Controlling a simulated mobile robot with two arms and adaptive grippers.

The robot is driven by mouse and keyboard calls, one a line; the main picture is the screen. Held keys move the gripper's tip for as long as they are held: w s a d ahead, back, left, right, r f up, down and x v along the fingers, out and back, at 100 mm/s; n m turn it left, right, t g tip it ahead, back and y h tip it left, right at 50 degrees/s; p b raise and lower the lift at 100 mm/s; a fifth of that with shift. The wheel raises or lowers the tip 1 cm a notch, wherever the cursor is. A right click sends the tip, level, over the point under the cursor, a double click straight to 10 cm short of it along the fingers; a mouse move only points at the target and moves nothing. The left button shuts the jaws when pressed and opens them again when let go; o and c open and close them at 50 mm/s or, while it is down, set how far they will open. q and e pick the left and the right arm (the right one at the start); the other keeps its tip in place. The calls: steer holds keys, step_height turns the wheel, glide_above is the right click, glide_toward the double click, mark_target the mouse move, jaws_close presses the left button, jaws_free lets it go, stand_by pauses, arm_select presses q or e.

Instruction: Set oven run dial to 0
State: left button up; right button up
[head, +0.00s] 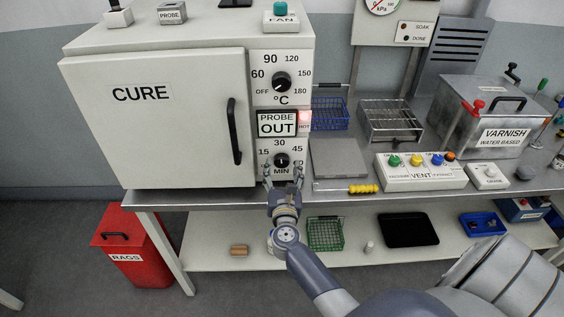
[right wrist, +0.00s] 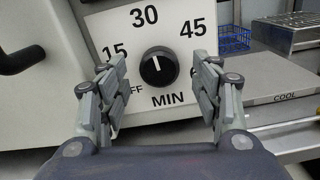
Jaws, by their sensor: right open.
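The run dial (head: 281,160) is a round black knob above the word MIN, low on the front panel of the white CURE oven (head: 160,125). In the right wrist view the dial (right wrist: 158,66) has a pale mark near its top, which seems to point up toward 30. Its scale reads 15, 30 and 45; OFF at lower left is partly covered by a finger, and the right end is hidden. My right gripper (head: 282,173) is open in front of the dial, with one finger on each side (right wrist: 159,72) and visible gaps to the knob. My left gripper is not in view.
Above is the °C dial (head: 281,82) and a PROBE OUT sign (head: 277,123) with a lit red lamp (head: 305,117). The oven's black door handle (head: 234,131) is left of the gripper. A yellow-handled tool (head: 362,189) lies on the bench edge to the right.

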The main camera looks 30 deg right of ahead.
mark_target(282, 161)
steer(key=shift+x, duration=1.05)
steer(key=shift+w+d, duration=0.15)
steer(key=shift+w, duration=0.15)
steer(key=c, duration=1.1)
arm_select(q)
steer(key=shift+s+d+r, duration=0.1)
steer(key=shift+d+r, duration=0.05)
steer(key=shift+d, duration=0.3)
arm_select(e)
steer(key=shift+o, duration=0.2)
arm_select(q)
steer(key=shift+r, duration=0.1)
